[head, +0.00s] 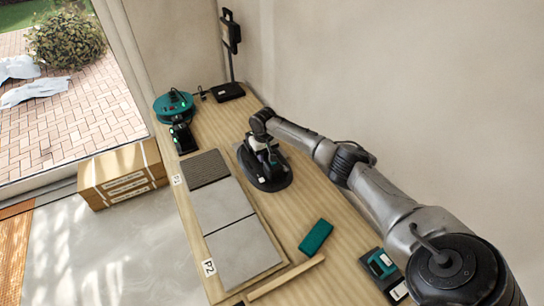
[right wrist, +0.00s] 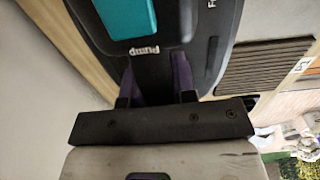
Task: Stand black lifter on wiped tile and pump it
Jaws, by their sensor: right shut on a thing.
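The black lifter (head: 268,182) is on the wooden bench, just right of the tiles and apart from them. My right gripper (head: 268,143) is shut on the lifter's upper part. In the right wrist view, my right gripper (right wrist: 157,88) has its fingers against the lifter's black body (right wrist: 215,35), which carries a teal block and a small white label. Two plain grey tiles, a nearer one (head: 243,250) and a farther one (head: 219,204), lie in a row with a dark ribbed tile (head: 206,169). I cannot tell which was wiped. My left gripper is out of view.
A teal block (head: 315,237) and a wooden strip (head: 287,278) lie nearer. A teal and black device (head: 380,264) is at the front right. A round teal device (head: 174,105) and a black stand (head: 229,92) are at the far end. The wall borders the bench.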

